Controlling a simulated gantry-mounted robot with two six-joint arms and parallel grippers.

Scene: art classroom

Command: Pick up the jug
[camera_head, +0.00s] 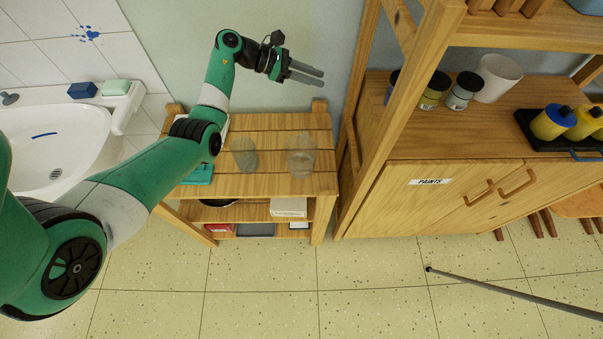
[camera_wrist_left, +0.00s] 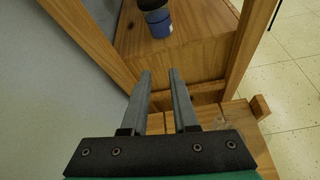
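Two see-through vessels stand upright on the slatted top of a small wooden rack (camera_head: 272,124). The right one (camera_head: 302,160) is clear, wider, and looks like the jug; its handle is hard to make out. The left one (camera_head: 245,156) is greyer and narrower. My left gripper (camera_head: 321,78) is above and behind the rack, near the wall, apart from both vessels. In the left wrist view, its two fingers (camera_wrist_left: 160,75) are parallel with an empty gap between them, so it is open. My right gripper is not in view.
A wooden cabinet (camera_head: 430,195) with a tall post stands close right of the rack, holding paint jars (camera_head: 463,91) and a white pot (camera_head: 498,78). A white sink (camera_head: 60,150) is at the left. A white box (camera_head: 289,207) lies on the rack's lower shelf.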

